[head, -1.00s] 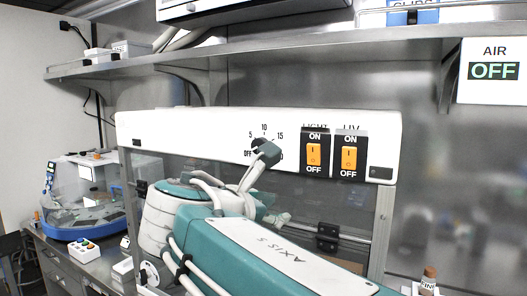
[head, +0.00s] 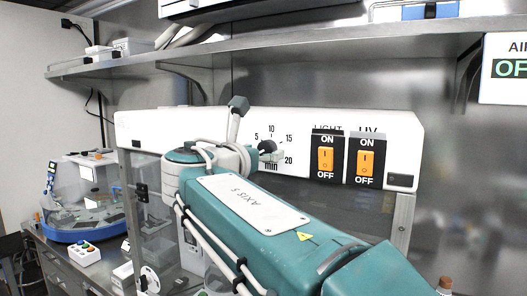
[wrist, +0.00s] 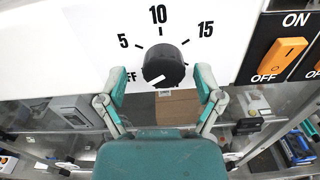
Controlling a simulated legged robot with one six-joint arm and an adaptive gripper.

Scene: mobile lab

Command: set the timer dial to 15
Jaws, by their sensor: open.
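The timer dial is a round black knob (wrist: 164,66) on a white panel (wrist: 60,45) in the wrist view. It is marked 5, 10 and 15, with a partly hidden OFF at the left. A white mark on its lower face slants toward the lower left; the exact setting is hard to tell. In the head view the knob (head: 266,147) shows just right of my wrist, with 20 also visible. My gripper (wrist: 161,82) is open. Its two teal fingers stand apart at either side of the knob's lower part, with no clear contact. Its fingers are hidden or unclear in the head view.
Orange LIGHT (head: 325,159) and UV (head: 366,163) rocker switches sit right of the dial. A metal shelf (head: 330,50) runs above the panel. A blue-based machine (head: 85,225) and a button box (head: 85,254) stand at the left.

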